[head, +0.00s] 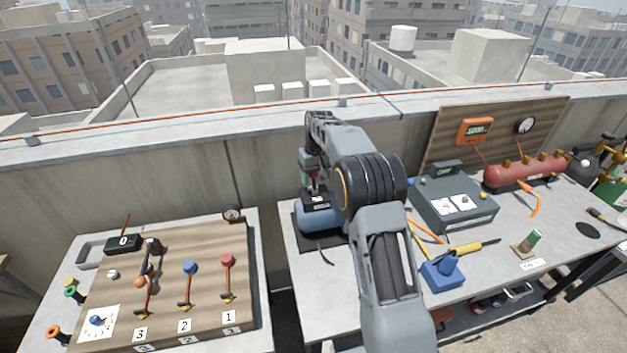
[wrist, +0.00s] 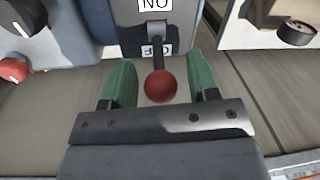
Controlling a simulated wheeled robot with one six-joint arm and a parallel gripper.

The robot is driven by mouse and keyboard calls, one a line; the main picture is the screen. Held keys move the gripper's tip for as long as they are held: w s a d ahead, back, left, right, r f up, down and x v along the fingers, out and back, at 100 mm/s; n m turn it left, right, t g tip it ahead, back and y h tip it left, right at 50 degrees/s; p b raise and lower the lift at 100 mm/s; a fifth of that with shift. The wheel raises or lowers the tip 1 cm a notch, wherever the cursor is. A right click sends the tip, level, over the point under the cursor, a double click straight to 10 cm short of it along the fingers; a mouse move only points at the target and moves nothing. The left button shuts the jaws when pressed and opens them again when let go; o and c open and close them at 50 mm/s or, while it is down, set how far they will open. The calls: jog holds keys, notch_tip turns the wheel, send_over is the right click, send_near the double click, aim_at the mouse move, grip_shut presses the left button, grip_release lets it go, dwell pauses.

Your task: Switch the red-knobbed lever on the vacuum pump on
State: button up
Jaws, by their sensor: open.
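The vacuum pump (head: 316,218) is blue with a dark top and stands on a black mat at the left of the right-hand table. In the wrist view its dark panel carries a lever with a red ball knob (wrist: 160,87). An upside-down "ON" label (wrist: 156,5) shows at the top edge. A second label (wrist: 146,50), apparently "OFF", is partly covered by the lever, whose knob hangs on that side. My gripper (wrist: 162,66) is open, with a green finger on each side of the knob and gaps between. In the head view my gripper (head: 311,167) is just above the pump.
A grey instrument box (head: 452,202) and a blue block (head: 442,274) lie right of my arm. A board with several small levers (head: 185,280) is on the left table. In the wrist view another red knob (wrist: 14,69) and a black dial (wrist: 22,15) are at the left.

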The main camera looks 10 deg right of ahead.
jog(key=shift+a+f, duration=0.1)
jog(key=shift+f, duration=0.85)
grip_shut()
